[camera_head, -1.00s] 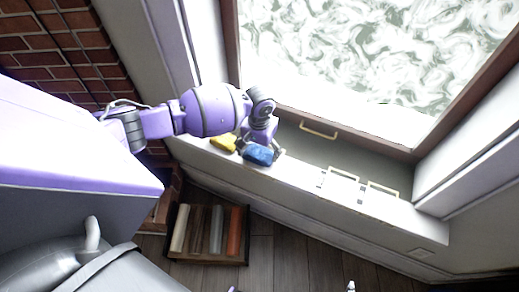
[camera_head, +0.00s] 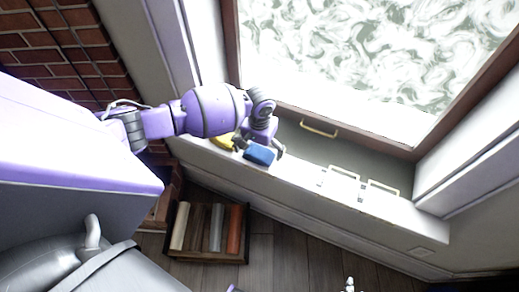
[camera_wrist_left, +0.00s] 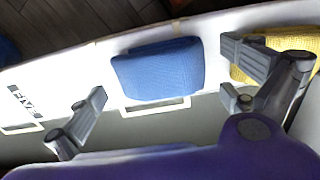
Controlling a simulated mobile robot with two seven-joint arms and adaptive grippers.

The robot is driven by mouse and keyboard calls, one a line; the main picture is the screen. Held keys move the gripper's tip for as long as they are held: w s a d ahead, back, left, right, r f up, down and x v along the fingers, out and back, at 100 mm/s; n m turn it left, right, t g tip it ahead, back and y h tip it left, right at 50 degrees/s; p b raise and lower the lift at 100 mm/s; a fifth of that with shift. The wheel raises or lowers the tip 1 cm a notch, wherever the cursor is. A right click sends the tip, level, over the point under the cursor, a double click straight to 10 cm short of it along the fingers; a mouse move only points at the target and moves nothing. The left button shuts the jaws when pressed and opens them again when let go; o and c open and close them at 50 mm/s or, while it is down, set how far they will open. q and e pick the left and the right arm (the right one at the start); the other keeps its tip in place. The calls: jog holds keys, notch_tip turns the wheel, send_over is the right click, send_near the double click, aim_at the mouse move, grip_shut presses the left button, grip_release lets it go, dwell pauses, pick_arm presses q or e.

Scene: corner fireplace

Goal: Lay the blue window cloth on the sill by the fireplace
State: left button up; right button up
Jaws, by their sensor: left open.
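The blue window cloth (camera_head: 259,156) lies folded on the white sill (camera_head: 300,176), near its left end. It also shows in the left wrist view (camera_wrist_left: 158,70), flat on the sill. My left gripper (camera_head: 261,147) is right over the cloth. In the left wrist view my open gripper's (camera_wrist_left: 165,95) fingers stand wide apart, one on each side of the cloth, with visible gaps to it. The gripper hides a little of the cloth's upper edge in the head view. My right gripper cannot be made out.
A yellow cloth (camera_head: 222,141) lies just left of the blue one, partly behind a finger. Pale rectangular outlines (camera_head: 382,188) and a dark label sit farther right on the sill. A brass handle (camera_head: 319,129) is on the window frame. A wooden tray (camera_head: 242,257) stands on the floor below.

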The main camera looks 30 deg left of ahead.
jog(key=shift+s, duration=0.15)
pick_arm(q)
notch_tip(320, 180, up, 12)
pick_arm(e)
jog(key=shift+s+d, duration=0.1)
jog(key=shift+d, duration=0.05)
dwell(0.3)
